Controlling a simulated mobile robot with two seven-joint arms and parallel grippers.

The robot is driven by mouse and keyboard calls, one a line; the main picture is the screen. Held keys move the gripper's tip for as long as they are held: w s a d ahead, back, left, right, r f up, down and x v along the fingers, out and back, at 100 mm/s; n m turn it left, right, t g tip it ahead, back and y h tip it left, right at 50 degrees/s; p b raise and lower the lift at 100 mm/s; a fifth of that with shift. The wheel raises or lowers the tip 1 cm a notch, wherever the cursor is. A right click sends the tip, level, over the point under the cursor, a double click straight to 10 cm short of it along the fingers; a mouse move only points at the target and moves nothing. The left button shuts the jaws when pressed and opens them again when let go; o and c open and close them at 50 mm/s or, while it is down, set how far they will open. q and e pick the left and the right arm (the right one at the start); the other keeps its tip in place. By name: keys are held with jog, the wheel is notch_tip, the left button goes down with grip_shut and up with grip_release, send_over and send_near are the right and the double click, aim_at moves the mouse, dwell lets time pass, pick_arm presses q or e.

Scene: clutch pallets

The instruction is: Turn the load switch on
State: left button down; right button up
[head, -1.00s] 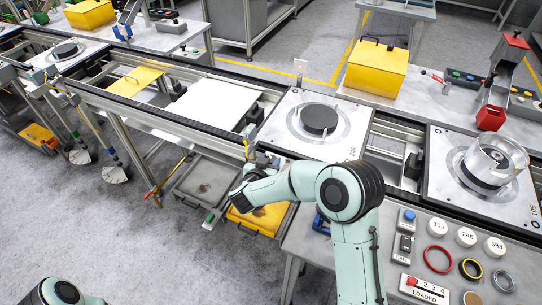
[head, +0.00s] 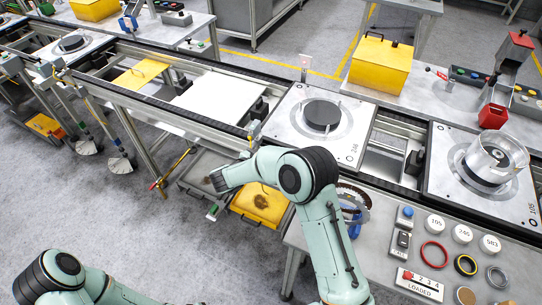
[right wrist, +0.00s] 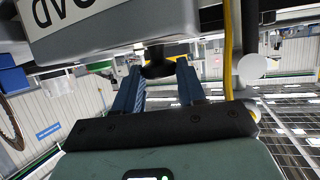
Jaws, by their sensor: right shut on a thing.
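In the right wrist view a grey box (right wrist: 110,22) fills the top. Its white label appears upside down and is partly cut off, with "OAD" readable. A dark knob (right wrist: 157,54) sticks out of the box's near side. My right gripper (right wrist: 158,68) has its two blue fingers closed on this knob, one on each side. In the head view my right arm reaches left beside the conveyor's front rail, and its gripper cannot be made out there. My left arm shows only at the bottom left, with its gripper out of view.
A yellow cable (right wrist: 228,50) hangs close beside the box. The conveyor carries a pallet (head: 292,112) with a dark disc and another pallet (head: 441,182) with a metal housing. A yellow bin (head: 262,207) lies below the arm. The bench (head: 386,255) at right holds rings and labelled discs.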

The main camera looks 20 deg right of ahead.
jog(key=o, duration=1)
jog(key=shift+a, duration=0.1)
pick_arm(q)
jog(key=shift+s+f+b, duration=0.75)
jog(key=shift+s+f, duration=0.15)
jog(key=shift+s, duration=0.25)
pick_arm(e)
jog(key=shift+v, duration=6.6)
jog(key=shift+r, duration=0.15)
